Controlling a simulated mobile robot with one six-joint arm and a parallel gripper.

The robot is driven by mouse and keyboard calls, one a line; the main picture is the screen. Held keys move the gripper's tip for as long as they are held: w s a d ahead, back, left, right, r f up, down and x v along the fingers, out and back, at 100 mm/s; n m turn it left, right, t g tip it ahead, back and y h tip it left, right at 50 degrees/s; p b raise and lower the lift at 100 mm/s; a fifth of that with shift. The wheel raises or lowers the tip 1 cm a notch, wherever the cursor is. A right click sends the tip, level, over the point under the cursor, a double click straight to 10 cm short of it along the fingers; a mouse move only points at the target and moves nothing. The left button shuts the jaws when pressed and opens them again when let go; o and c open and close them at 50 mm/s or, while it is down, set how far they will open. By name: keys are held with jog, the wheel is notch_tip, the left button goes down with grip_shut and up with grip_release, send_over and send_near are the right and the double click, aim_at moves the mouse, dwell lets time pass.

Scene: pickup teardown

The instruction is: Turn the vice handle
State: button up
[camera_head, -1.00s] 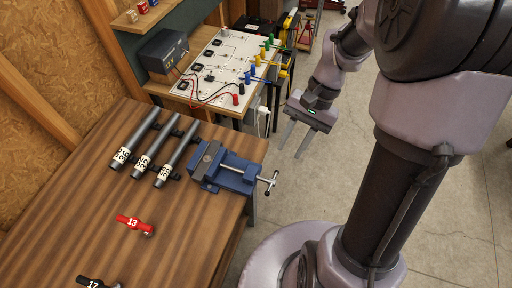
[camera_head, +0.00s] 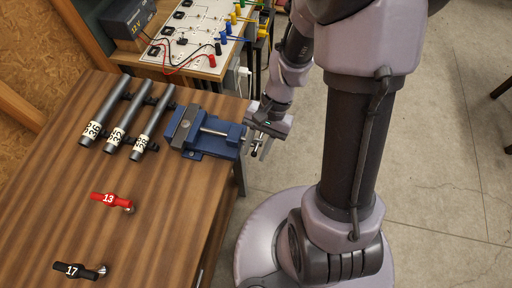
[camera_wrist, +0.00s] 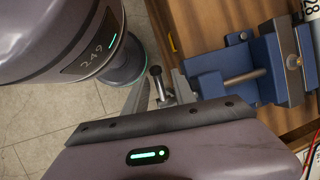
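The blue vice (camera_head: 208,136) sits at the right edge of the wooden table, its jaws shown at right in the wrist view (camera_wrist: 255,68). Its screw end and metal handle (camera_wrist: 157,80) stick out past the table edge. My gripper (camera_head: 260,146) is at that handle. In the wrist view my gripper (camera_wrist: 160,92) has its two fingers apart, with the handle's ball-ended bar between them. I cannot tell whether either finger touches the bar. The palm hides the near end of the handle.
Three dark tubes with number labels (camera_head: 128,124) lie left of the vice. A red tool marked 13 (camera_head: 109,199) and a black tool marked 17 (camera_head: 75,270) lie nearer on the table. A circuit board with leads (camera_head: 190,40) stands behind. Floor at right is clear.

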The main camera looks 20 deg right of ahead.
jog(key=shift+c, duration=0.4)
grip_shut()
jog(key=shift+r+g+p, duration=0.3)
jog(key=shift+p, duration=0.4)
jog(key=shift+w+y, duration=0.1)
jog(key=shift+y, duration=0.3)
jog(key=shift+f, duration=0.15)
jog(key=shift+o, duration=0.4)
grip_release()
jog(key=p+v, duration=0.6)
jog(key=v, duration=1.1)
jog(key=shift+w+r, duration=0.15)
jog(key=shift+r, duration=0.05)
